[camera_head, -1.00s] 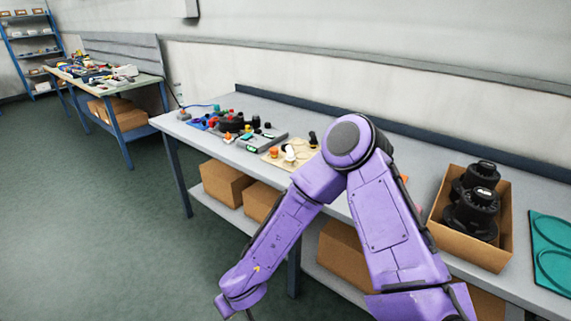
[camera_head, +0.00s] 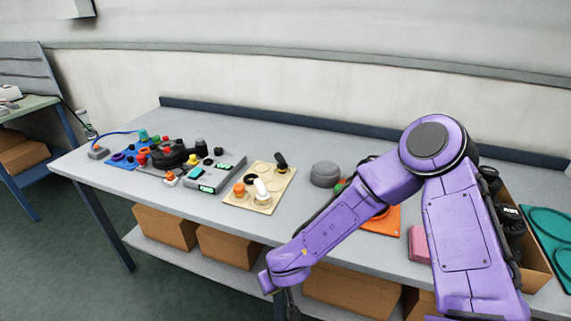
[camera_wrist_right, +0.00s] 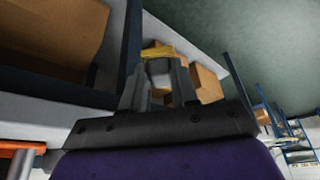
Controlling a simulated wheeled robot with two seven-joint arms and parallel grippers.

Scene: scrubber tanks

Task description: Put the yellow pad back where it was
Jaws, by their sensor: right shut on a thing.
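My right gripper (camera_wrist_right: 158,78) is shut on a yellow pad (camera_wrist_right: 158,51), which shows at its fingertips in the right wrist view. Only a strip of the pad is seen; the fingers cover the rest. In the head view my right arm bends down in front of the table, its wrist low near the bottom edge, below the tabletop's front edge. The pad is not visible there. My left gripper is in neither current view.
A cardboard box and teal mat (camera_head: 552,232) are right. Cardboard boxes (camera_head: 230,247) stand on the lower shelf.

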